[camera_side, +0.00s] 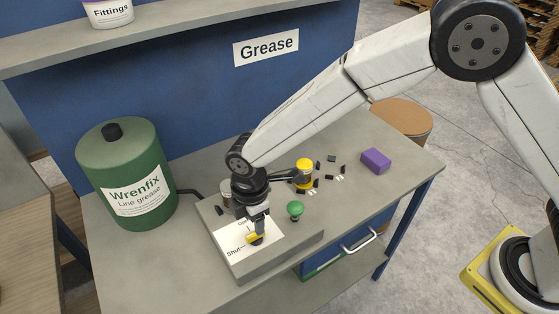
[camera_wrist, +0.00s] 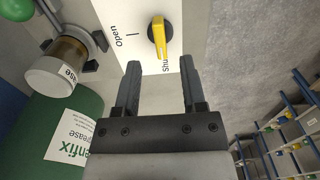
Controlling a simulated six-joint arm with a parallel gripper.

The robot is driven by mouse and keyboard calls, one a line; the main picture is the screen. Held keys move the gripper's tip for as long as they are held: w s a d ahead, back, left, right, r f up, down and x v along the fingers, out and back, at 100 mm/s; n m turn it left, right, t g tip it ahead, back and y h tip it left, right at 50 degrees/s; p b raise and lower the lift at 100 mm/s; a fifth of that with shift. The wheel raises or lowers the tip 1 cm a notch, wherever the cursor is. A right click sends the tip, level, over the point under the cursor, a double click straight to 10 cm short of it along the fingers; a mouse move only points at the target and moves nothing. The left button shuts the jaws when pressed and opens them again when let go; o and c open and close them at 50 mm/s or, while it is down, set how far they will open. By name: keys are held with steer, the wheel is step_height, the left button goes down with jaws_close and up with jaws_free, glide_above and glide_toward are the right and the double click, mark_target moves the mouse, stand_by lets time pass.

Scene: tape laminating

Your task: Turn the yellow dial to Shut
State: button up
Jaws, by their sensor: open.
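The yellow dial (camera_wrist: 157,35) sits on a white plate with "Open" and "Shut" printed on it. In the side view the dial (camera_side: 254,239) is on a grey box (camera_side: 283,252) and partly hidden by my gripper. My gripper (camera_wrist: 160,63) is open and empty, with its fingertips just short of the dial and spread to either side of its line. In the side view it is low over the dial; I cannot tell if it touches.
A green knob (camera_side: 295,208) stands on the box, right of my gripper. A green grease drum (camera_side: 126,165) is at the left of the bench. A yellow-topped part (camera_side: 304,170), small black pieces and a purple block (camera_side: 376,160) lie to the right. The front left bench is clear.

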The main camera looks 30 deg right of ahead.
steer(key=shift+r, duration=1.75)
steer(key=shift+d, duration=0.3)
steer(key=s+d+r+m+t, duration=0.15)
steer(key=d+m, duration=0.25)
steer(key=d, duration=0.4)
steer(key=d+r+m, duration=0.3)
steer(key=d+m, duration=0.1)
steer(key=d, duration=0.4)
steer(key=s+d+m+t, duration=0.1)
steer(key=s+d+m, duration=0.9)
steer(key=d, duration=0.2)
steer(key=shift+d+r, duration=0.2)
steer(key=shift+r, duration=0.05)
steer(key=shift+w, duration=0.1)
